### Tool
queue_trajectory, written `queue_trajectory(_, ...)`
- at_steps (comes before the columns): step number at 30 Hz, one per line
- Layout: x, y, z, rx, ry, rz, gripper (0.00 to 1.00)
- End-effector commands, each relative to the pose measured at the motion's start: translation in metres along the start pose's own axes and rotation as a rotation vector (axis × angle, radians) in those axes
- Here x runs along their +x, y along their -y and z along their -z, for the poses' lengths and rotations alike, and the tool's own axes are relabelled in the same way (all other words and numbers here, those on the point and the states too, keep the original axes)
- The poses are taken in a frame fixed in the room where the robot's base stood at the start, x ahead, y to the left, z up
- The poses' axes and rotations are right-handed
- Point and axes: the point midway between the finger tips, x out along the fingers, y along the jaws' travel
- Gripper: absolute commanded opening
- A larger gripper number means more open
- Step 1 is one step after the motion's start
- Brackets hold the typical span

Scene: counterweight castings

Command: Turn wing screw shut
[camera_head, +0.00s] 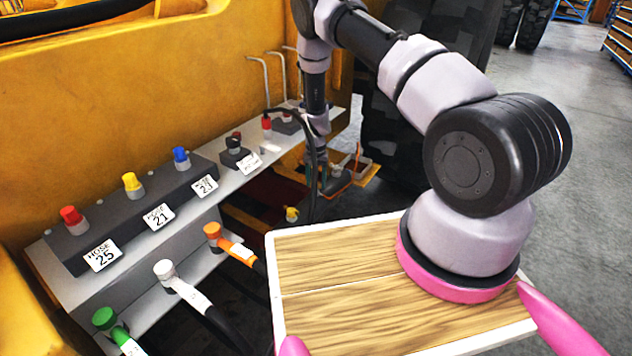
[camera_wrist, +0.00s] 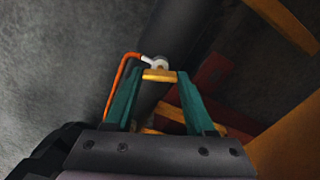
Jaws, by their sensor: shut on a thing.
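My gripper (camera_wrist: 158,78) shows in the wrist view with its two teal fingers on either side of a small orange-yellow piece, which looks like the wing of the wing screw (camera_wrist: 160,75). The fingers are shut on it. Just beyond it is a pale round fitting (camera_wrist: 158,62) with an orange line (camera_wrist: 118,80) curving off to the left. How far the screw is turned I cannot tell. In the head view my gripper (camera_head: 322,185) points down past the far end of the grey shelf, small and partly hidden; the screw cannot be made out there.
A grey shelf (camera_head: 235,180) carries capped red, yellow and blue ports with hose labels. Orange, white and green hose ends (camera_head: 165,270) sit below. A yellow-knobbed part (camera_head: 291,213) is low near my gripper. A large tyre (camera_head: 400,130) stands behind; the yellow machine body (camera_head: 130,90) is left.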

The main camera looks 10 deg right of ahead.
Motion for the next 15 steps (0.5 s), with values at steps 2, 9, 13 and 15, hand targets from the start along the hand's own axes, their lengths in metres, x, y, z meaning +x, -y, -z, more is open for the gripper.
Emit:
queue_trajectory(2, -0.0001, -0.0001, 0.0001, 0.062, -0.001, 0.000, 0.00)
queue_trajectory(9, -0.0002, 0.0000, 0.0002, 0.218, -0.001, 0.000, 0.00)
queue_trajectory(13, -0.0001, 0.0001, 0.0000, 0.274, 0.000, 0.000, 0.00)
queue_trajectory(15, -0.0002, 0.0002, -0.0001, 0.296, 0.000, 0.000, 0.00)
